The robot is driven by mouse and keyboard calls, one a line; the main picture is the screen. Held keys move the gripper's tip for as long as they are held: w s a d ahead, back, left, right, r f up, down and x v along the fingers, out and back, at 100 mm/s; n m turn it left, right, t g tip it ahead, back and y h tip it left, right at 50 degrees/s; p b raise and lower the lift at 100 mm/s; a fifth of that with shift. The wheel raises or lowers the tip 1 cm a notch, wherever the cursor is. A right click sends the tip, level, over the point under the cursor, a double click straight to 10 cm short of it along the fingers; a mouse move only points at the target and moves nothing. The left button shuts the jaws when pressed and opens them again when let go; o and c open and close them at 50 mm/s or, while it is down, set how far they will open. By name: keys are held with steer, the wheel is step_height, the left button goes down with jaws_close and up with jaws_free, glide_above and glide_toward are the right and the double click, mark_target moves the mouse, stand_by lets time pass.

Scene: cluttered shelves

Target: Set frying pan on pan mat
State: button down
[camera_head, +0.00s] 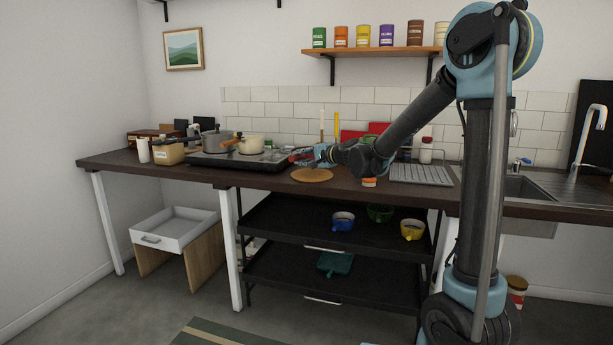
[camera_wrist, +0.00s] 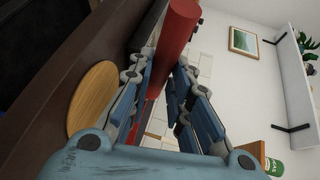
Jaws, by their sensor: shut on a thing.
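A red handle (camera_wrist: 174,38) runs between my gripper's fingers in the wrist view, and my gripper (camera_wrist: 160,72) is shut on it. I take it for the frying pan's handle; the pan's body is mostly out of that view and hard to make out in the head view. The pan mat, a round tan disc (camera_head: 312,174), lies flat and bare near the counter's front edge. It also shows in the wrist view (camera_wrist: 92,98), left of the fingers. In the head view my gripper (camera_head: 302,156) is just above and behind the mat, beside the hob.
The black hob (camera_head: 222,162) carries a grey pot (camera_head: 216,144) and a cream pan (camera_head: 251,145). A drying rack (camera_head: 421,174) and sink (camera_head: 528,187) are to the right. Candles (camera_head: 336,124) and red items stand behind my gripper. A cart with mugs is below.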

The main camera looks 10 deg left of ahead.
step_height(320, 180, down, 6)
steer(key=shift+f, duration=0.25)
steer(key=shift+d, duration=0.1)
steer(key=c, duration=1.5)
jaws_free()
steer(key=shift+o, duration=0.2)
steer(key=shift+d, duration=0.1)
steer(key=v, duration=1.1)
steer(key=s+d+f+n+g+h, duration=0.2)
steer(key=s+d+f+h, duration=0.2)
steer(key=s+d, duration=0.7)
steer(key=s+d+f+n+g+h, duration=0.2)
steer(key=s+d+f+h, duration=0.2)
steer(key=s+d+f, duration=0.3)
steer(key=s+d+f+n+g+h, duration=0.2)
steer(key=s+d+f+h, duration=0.3)
steer(key=s+d, duration=0.9)
steer(key=d+f, duration=0.1)
steer(key=d, duration=0.4)
steer(key=shift+s+f+n, duration=0.25)
steer(key=shift+s+n, duration=0.05)
steer(key=shift+n, duration=0.1)
